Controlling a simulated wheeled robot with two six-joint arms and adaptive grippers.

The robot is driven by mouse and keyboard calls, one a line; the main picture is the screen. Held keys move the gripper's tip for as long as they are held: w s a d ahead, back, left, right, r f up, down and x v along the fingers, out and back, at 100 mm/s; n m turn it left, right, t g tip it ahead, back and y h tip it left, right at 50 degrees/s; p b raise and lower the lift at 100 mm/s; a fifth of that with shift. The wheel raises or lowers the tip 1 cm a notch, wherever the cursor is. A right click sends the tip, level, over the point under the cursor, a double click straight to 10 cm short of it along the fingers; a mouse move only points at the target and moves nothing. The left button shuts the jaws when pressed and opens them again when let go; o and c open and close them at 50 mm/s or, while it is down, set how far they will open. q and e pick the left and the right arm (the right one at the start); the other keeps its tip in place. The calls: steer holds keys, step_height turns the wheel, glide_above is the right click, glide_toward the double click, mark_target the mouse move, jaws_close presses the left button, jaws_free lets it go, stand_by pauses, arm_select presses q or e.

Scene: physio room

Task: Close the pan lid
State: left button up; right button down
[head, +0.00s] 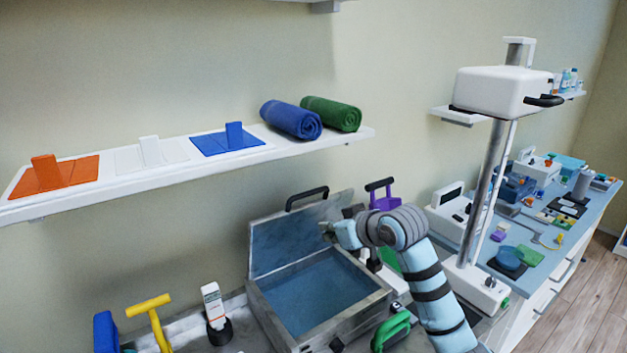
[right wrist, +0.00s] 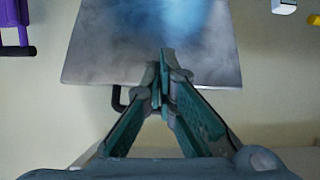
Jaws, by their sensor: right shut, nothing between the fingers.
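The pan is a grey metal box (head: 352,318) with a blue inside, on the counter in the lower middle of the head view. Its lid (head: 280,237) stands open and upright along the back edge, with a black handle (head: 307,198) on top. The lid also fills the upper middle of the right wrist view (right wrist: 105,45). My right gripper (head: 326,230) is shut and empty, near the right part of the lid; its fingertips overlap the lid's edge in the right wrist view (right wrist: 163,75). I cannot tell whether they touch it. My left gripper is out of view.
A yellow handle (head: 150,307) and a white bottle (head: 213,303) stand left of the box. A green-handled thing (head: 391,330) and a purple one (head: 384,202) are close on its right. A shelf (head: 190,172) with rolled towels hangs above. A white-headed column (head: 487,180) stands further right.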

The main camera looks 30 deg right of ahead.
step_height(320, 180, up, 11)
steer(key=w+d+t, duration=0.2)
steer(key=w+d, duration=0.1)
steer(key=x, duration=0.3)
steer(key=p+x, duration=0.1)
steer(key=x, duration=0.2)
steer(key=a+p+x, duration=0.1)
steer(key=x, duration=0.2)
steer(key=shift+f, duration=0.25)
steer(key=shift+s+d, duration=0.1)
steer(key=shift+f, duration=0.15)
